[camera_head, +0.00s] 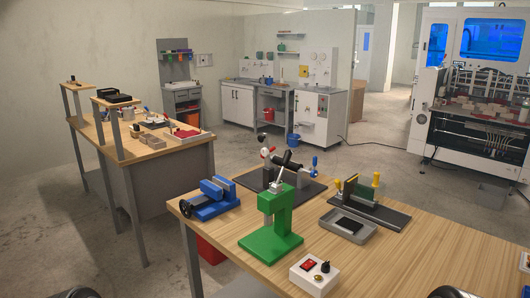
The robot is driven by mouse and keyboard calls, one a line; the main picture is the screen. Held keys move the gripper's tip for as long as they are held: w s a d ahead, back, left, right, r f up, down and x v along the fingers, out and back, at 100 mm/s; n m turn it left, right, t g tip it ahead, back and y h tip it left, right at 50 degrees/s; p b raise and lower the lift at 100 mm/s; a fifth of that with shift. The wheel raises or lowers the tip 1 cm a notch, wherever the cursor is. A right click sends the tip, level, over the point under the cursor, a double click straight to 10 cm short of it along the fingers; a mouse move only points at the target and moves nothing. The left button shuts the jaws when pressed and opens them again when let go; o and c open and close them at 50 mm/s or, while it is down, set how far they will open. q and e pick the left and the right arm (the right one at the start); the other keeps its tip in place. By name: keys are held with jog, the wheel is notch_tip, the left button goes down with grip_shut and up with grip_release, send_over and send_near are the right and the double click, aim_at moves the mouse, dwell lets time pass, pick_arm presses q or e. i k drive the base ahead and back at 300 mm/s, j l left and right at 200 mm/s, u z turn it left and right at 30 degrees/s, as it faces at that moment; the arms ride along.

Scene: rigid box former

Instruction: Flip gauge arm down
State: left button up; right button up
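A wooden workbench (400,262) holds several small devices. Behind the green stand, a black base plate (305,188) carries a fixture with a black cylinder (290,160), white round parts and blue and red knobs (315,162). Which of these is the gauge arm I cannot tell. A green C-shaped press stand (273,225) is in front, with a grey lever (280,174) tilted up at its top, partly overlapping the fixture. Neither of my grippers shows; only dark rounded parts, probably of my arms, show at the bottom edge.
A blue vise (211,198) is at the bench's left end. A grey tray (347,225) and a black plate with yellow-knobbed posts (390,212) are right. A white control box (314,275) is at the front. The bench's right front is clear.

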aim_at(265, 151)
jog(key=i+j, duration=0.25)
jog(key=j, duration=0.2)
jog(key=i+j, duration=0.2)
jog(key=j, duration=0.25)
jog(key=i+j+z, duration=0.1)
jog(key=i+j, duration=0.15)
jog(key=j, duration=0.2)
jog(key=i+j, duration=0.25)
jog(key=j, duration=0.25)
jog(key=i+j, duration=0.2)
jog(key=j, duration=0.25)
jog(key=i+j+z, duration=0.1)
jog(key=j, duration=0.4)
jog(key=i+j, duration=0.3)
jog(key=j, duration=0.2)
jog(key=i+j, duration=0.2)
jog(key=j, duration=0.25)
jog(key=i+z, duration=0.05)
